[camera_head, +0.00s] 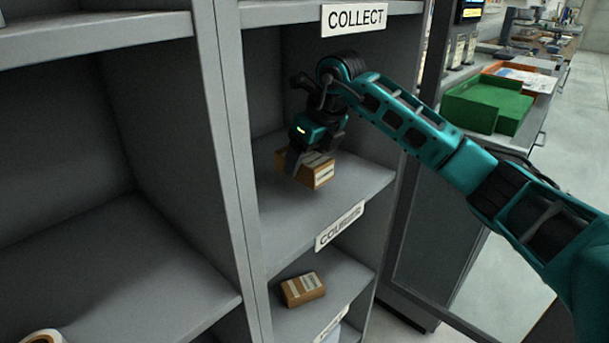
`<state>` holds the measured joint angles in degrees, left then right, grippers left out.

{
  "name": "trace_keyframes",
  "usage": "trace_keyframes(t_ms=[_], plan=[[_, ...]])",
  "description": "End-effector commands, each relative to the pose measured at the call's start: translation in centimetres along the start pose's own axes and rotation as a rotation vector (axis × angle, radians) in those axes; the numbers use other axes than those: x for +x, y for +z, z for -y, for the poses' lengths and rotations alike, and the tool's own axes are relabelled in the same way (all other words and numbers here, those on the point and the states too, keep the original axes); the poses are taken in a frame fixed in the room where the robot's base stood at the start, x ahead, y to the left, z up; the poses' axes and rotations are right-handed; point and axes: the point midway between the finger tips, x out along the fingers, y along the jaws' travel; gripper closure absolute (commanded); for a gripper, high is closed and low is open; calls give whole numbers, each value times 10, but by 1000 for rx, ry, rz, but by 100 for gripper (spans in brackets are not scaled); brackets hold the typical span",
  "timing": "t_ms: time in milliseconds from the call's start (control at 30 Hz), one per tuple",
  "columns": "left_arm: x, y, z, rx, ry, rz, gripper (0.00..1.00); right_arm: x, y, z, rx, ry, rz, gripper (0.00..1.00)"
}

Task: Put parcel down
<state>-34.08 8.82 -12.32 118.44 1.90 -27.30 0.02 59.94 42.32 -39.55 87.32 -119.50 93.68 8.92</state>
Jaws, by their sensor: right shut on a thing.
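A small brown cardboard parcel (319,173) with a pale label is in the shelf compartment above the COURIER sign. My right gripper (304,164) reaches in from the right and is shut on this parcel from above. The parcel is at or just above the shelf board (335,194); I cannot tell whether it touches. The fingers hide part of its left side. My left gripper is not in view.
A COLLECT sign (354,19) hangs at the top of this column, a COURIER sign (340,226) on the shelf edge. Another brown parcel (303,289) lies one shelf below. The left bay (110,265) is mostly empty, with a tape roll (43,337). A green tray (487,104) stands at right.

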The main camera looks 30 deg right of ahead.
Motion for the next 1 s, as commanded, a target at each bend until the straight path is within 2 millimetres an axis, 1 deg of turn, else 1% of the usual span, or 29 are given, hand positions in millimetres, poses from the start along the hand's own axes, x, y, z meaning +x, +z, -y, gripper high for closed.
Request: trace_keyframes(t_ms=[133, 300, 333, 700, 733, 900, 1000], plan=[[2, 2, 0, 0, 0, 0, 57, 10, -4, 0, -1, 0, 2, 70], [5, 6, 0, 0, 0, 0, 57, 34, -14, 0, 0, 1, 1, 70], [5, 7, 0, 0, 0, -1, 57, 37, -13, -1, 0, 2, 3, 70], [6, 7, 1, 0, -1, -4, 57, 41, -13, 0, 0, -1, 4, 70], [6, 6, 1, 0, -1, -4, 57, 41, -13, 0, 0, -1, 2, 30], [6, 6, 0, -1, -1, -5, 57, 41, -13, 0, 0, 0, 2, 14], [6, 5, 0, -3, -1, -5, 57, 41, -13, 0, 0, 0, 2, 6]])
